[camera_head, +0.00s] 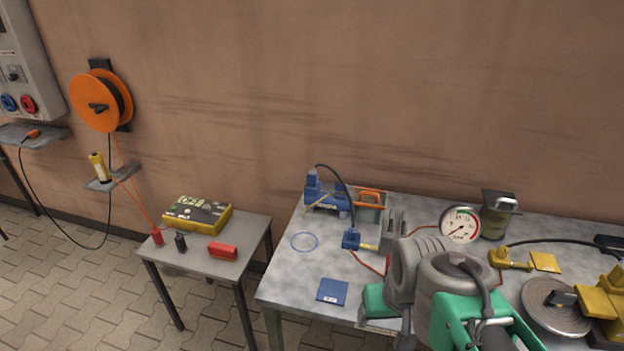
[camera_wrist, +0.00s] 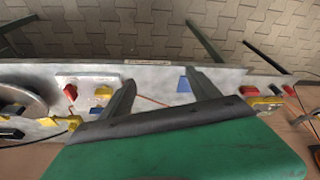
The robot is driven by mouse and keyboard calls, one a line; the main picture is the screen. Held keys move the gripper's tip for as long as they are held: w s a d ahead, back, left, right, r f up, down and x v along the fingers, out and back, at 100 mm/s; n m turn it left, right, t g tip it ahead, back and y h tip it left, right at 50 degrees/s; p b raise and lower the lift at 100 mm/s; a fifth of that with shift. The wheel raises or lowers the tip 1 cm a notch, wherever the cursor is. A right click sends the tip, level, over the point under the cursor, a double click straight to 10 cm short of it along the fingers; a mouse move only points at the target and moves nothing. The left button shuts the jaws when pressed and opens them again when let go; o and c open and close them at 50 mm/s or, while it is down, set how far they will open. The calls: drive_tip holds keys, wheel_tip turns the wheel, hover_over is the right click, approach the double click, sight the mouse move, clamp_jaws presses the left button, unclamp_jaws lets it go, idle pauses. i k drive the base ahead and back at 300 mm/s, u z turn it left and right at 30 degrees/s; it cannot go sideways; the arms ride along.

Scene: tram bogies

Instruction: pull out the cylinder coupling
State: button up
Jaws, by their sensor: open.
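A blue coupling block (camera_head: 351,239) sits on the grey workbench (camera_head: 280,285). A black hose runs to it from a blue pump (camera_head: 325,195), and a short yellow piece (camera_head: 369,247) lies at its right side. A yellow coupling (camera_head: 510,260) with a dark hose lies farther right. I cannot tell which of these is the cylinder coupling. My gripper (camera_wrist: 161,92) is open over the bench in the wrist view, with nothing seen between its two grey fingers. In the head view my arm covers the bench's front middle, and the fingertips are not clear.
A pressure gauge (camera_head: 460,225) and an olive canister (camera_head: 496,215) stand at the back. A round grey disc (camera_head: 555,306) lies right. A blue plate (camera_head: 332,291) and blue ring (camera_head: 304,242) lie left, with bare bench between. A side table (camera_head: 205,262) stands left.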

sight(312, 176)
drive_tip(key=k, duration=0.65)
drive_tip(key=u, duration=0.75)
drive_tip(key=i, duration=1.6)
drive_tip(key=z, duration=0.55)
